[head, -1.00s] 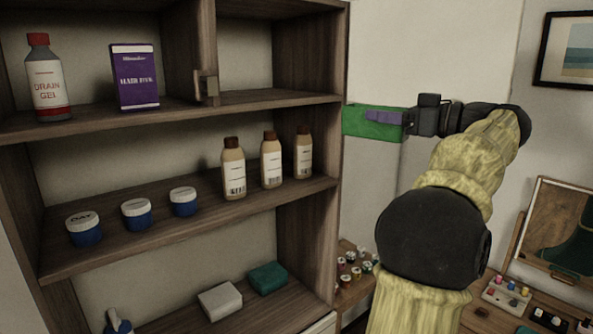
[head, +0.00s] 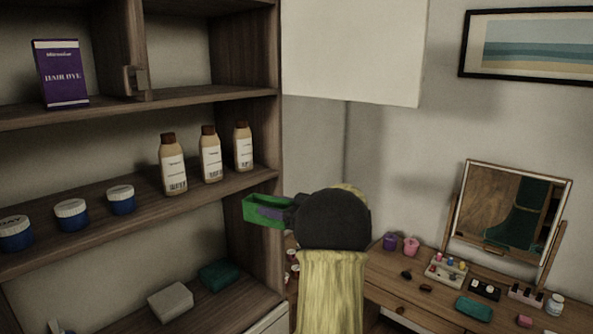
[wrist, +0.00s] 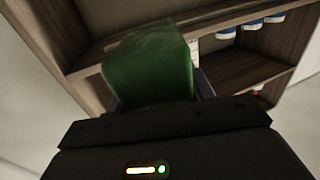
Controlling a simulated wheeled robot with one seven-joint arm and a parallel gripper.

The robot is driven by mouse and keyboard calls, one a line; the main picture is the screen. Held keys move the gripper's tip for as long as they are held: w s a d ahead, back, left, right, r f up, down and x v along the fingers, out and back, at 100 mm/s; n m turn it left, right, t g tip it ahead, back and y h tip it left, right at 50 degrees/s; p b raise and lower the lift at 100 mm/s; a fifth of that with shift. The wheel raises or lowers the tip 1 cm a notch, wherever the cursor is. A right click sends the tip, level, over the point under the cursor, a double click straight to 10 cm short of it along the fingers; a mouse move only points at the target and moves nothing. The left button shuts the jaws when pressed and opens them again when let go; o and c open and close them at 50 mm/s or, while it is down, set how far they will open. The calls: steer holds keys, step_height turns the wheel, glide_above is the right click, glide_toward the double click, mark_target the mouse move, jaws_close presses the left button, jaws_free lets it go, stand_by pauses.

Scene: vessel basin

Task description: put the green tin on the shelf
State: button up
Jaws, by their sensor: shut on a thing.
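The green tin (head: 253,212) is held in my gripper (head: 268,212), whose jaws are shut on it. It is at the right front edge of the wooden shelf unit (head: 262,130), about level with or just below the middle board (head: 150,212) in the head view. I cannot tell how far it is in front of the unit. In the wrist view the tin (wrist: 150,65) sticks out beyond the jaws, with shelf boards (wrist: 240,72) behind it. The fingers are partly hidden by the tin and my wrist.
Several brown-capped bottles (head: 211,158) and blue jars with white lids (head: 72,215) stand on the middle board. A purple hair dye box (head: 62,75) is above. A grey block (head: 171,302) and a teal block (head: 220,274) lie below. A dressing table with a mirror (head: 508,215) stands right.

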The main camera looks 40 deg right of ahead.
steer(key=w+a+f+m+h+b, duration=0.1)
steer(key=w+a+f, duration=0.1)
steer(key=a+f, duration=0.7)
steer(key=w+a+f+m+h, duration=0.15)
steer(key=a+f, duration=0.45)
steer(key=f, duration=0.8)
steer(key=s+a+f, duration=0.3)
steer(key=a+f, duration=0.2)
steer(key=a, duration=0.4)
steer(key=s+a+f+n+b, duration=0.1)
steer(key=s+a+f, duration=0.2)
steer(key=a+f, duration=0.3)
steer(key=a+y, duration=0.1)
steer(key=a, duration=0.3)
steer(key=shift+s+f+t, duration=0.25)
steer(key=shift+s+t, duration=0.05)
steer(key=shift+s, duration=0.05)
steer(key=shift+n, duration=0.25)
